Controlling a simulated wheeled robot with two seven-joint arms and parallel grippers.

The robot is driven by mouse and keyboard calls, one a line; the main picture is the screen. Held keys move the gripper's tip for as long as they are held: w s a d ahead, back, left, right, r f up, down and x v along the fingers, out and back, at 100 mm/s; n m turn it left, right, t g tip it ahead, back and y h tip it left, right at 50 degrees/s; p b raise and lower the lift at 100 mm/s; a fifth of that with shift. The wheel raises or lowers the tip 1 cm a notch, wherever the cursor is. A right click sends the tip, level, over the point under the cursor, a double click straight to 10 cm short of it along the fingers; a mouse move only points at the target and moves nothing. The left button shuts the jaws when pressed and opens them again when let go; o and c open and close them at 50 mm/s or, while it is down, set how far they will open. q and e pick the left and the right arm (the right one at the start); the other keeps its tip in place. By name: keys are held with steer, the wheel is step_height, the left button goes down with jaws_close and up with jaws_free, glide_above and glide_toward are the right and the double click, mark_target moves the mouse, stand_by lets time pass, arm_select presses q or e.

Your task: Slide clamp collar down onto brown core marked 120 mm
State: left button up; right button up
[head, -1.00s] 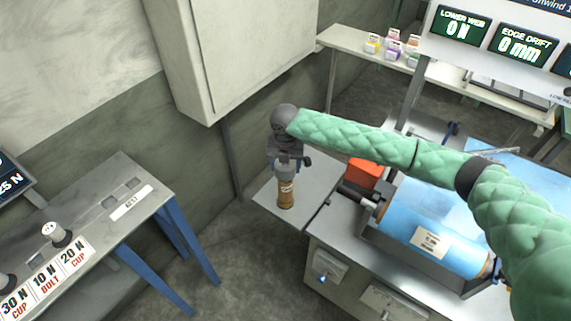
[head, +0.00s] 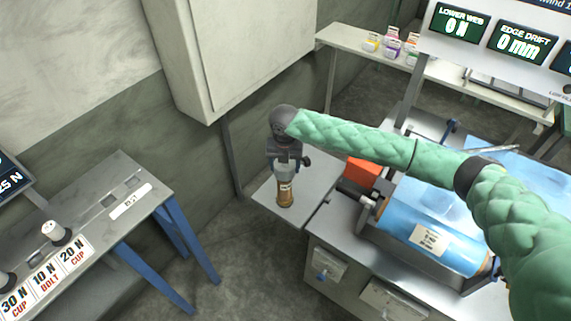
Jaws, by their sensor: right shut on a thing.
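The brown core (head: 286,197) stands upright on a small grey side table, with a pale label on its side. My right gripper (head: 285,175) points down directly above the core, at its top end. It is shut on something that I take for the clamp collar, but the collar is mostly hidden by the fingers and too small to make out. I cannot tell whether the collar is around the core or just above it. The core's mark is too small to read. My left gripper is not in view.
The grey side table (head: 316,179) has bare room around the core. A machine with a blue roll (head: 428,222) and an orange-red box (head: 362,171) stands to the right. A grey bench (head: 97,209) with weights is at left. A wall cabinet (head: 235,50) hangs behind.

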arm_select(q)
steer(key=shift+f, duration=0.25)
arm_select(e)
steer(key=shift+f, duration=0.15)
